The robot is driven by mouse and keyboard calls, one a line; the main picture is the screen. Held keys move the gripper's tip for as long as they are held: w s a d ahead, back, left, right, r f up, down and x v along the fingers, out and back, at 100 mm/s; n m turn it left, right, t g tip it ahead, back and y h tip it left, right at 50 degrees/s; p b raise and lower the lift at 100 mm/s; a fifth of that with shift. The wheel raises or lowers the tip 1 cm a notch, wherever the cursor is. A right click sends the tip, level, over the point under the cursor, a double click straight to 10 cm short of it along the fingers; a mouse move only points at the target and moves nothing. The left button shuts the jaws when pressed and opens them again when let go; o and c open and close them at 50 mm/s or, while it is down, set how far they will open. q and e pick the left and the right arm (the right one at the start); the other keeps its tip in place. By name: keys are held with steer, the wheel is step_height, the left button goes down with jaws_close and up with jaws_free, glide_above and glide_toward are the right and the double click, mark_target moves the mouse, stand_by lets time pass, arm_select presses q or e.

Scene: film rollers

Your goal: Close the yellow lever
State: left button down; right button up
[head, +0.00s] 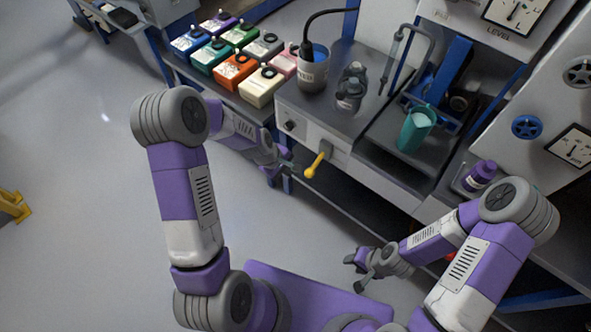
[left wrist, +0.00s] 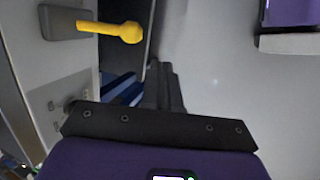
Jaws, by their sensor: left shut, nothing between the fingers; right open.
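The yellow lever (head: 316,165) sticks out from a grey mount on the front of the white and grey bench unit, pointing down and left in the head view. In the left wrist view, the yellow lever (left wrist: 115,30) lies across the upper left, its round knob to the right. My left gripper (head: 287,176) is just left of the lever, apart from it. In the left wrist view, my left gripper's dark fingers (left wrist: 162,88) are together and empty. My right gripper (head: 356,272) is open and empty, low in front of the bench.
A grey cup (head: 313,72) with a black cable, dark bottles (head: 350,92) and a teal cup (head: 415,130) stand on the bench. Several coloured boxes (head: 235,72) sit to the left. A purple bottle (head: 479,176) stands at right.

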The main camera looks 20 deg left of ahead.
arm_select(q)
steer(key=shift+s+a+r+p, duration=0.1)
steer(key=shift+s+a+r, duration=0.25)
steer(key=shift+r, duration=0.25)
steer(key=shift+s+a+r+p, duration=0.15)
steer(key=shift+s+a+r, duration=0.15)
steer(key=shift+s+r, duration=0.25)
steer(key=shift+s+a+r+p, duration=0.1)
steer(key=shift+s+a+r, duration=0.2)
steer(key=shift+r, duration=0.35)
steer(key=s+d+f+m+g, duration=0.1)
steer(key=s+d+f+m, duration=0.4)
steer(key=s, duration=0.3)
steer(key=s+d+f+m+g, duration=0.1)
steer(key=s+d+f+m, duration=0.5)
steer(key=s+f, duration=0.2)
steer(key=shift+s+d+f+h, duration=0.15)
steer(key=shift+h, duration=0.25)
